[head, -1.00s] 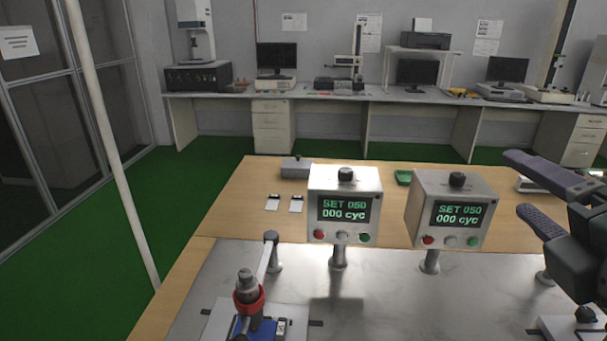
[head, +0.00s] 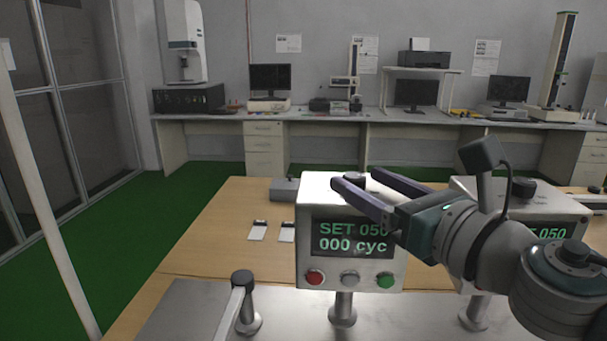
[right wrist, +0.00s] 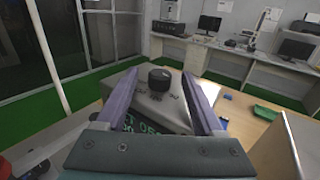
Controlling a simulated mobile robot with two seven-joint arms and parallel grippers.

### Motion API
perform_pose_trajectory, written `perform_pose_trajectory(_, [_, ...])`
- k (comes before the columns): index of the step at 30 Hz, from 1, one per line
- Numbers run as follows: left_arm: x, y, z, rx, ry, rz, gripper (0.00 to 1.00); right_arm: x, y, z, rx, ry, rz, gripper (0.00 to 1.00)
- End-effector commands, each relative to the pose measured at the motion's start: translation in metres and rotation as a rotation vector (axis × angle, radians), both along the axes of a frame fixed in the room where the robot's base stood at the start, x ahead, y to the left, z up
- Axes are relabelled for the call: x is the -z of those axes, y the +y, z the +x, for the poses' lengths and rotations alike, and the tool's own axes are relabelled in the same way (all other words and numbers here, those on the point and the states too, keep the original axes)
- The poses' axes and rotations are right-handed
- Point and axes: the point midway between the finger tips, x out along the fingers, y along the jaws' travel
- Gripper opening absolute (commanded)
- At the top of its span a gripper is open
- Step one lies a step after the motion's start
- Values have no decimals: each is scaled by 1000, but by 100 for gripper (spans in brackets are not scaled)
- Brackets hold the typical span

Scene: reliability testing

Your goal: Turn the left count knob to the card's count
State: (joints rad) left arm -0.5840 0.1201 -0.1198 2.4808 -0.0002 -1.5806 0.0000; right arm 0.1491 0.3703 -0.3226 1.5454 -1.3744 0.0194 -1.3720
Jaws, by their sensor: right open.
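The left counter box (head: 308,225) stands on a post and reads "SET 050, 000 cyc"; my gripper covers part of the display edge. Its black count knob (head: 354,181) sits on top, partly hidden by my fingers. In the right wrist view the knob (right wrist: 160,77) shows between the fingertips, with marks on the box top around it. My right gripper (head: 358,180) is open, one finger on each side of the knob; contact cannot be told. My left gripper is out of view.
The right counter box (head: 562,212), with its own knob (head: 523,187), stands behind my right arm. A lever post (head: 243,285) rises at the front left. A grey box (head: 285,190) lies behind the cards. The wooden table (head: 215,225) is bare at left.

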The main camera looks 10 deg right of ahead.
Motion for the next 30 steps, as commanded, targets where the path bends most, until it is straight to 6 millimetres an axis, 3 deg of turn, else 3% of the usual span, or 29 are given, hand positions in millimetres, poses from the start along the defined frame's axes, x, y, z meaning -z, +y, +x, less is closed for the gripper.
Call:
perform_pose_trajectory(6, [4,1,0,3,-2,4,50,1,8,22,0,0,1,69])
perform_pose_trajectory(16, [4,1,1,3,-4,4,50,0,9,26,0,0,1,69])
perform_pose_trajectory(30, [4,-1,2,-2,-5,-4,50,0,8,26,0,0,1,18])
